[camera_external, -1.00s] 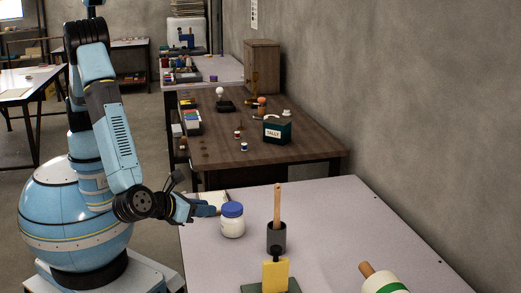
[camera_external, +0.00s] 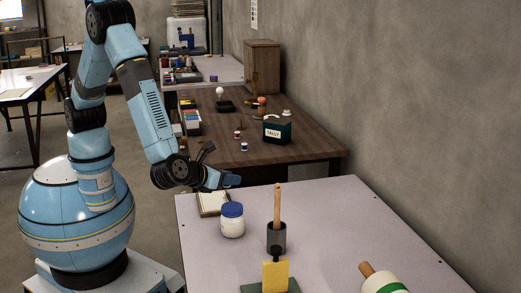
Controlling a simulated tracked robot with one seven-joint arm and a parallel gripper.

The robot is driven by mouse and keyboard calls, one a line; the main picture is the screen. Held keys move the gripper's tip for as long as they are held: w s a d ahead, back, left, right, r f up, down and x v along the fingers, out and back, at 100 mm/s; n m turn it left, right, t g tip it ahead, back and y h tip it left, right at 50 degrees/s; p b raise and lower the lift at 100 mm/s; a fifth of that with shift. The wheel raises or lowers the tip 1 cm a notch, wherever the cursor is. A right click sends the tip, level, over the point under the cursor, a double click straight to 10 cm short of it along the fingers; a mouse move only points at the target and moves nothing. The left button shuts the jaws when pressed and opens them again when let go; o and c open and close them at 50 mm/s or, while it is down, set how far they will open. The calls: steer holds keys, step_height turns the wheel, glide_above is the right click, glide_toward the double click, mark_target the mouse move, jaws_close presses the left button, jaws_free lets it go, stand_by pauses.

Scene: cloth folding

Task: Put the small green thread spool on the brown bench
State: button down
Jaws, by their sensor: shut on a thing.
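The brown bench (camera_external: 312,147) stands beyond the pale table in the external view. My gripper (camera_external: 232,180) is above the far left part of the pale table, near the bench's front edge, and points right. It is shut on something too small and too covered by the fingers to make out. I cannot see a green thread spool clearly anywhere. Two small spools stand on the bench, one red and white (camera_external: 237,134) and one blue and white (camera_external: 244,147).
The bench holds a dark green TALLY box (camera_external: 277,131). Its front middle is clear.

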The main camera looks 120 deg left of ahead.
steer(key=s+a+r, duration=0.1)
steer(key=s+a, duration=0.2)
steer(key=a, duration=1.1)
steer(key=n+g, duration=0.2)
glide_above(235, 144)
steer(key=shift+s+r, duration=0.15)
steer(key=shift+r, duration=0.2)
steer(key=shift+f, duration=0.1)
steer(key=shift+f, duration=3.9)
steer(key=shift+f, duration=0.1)
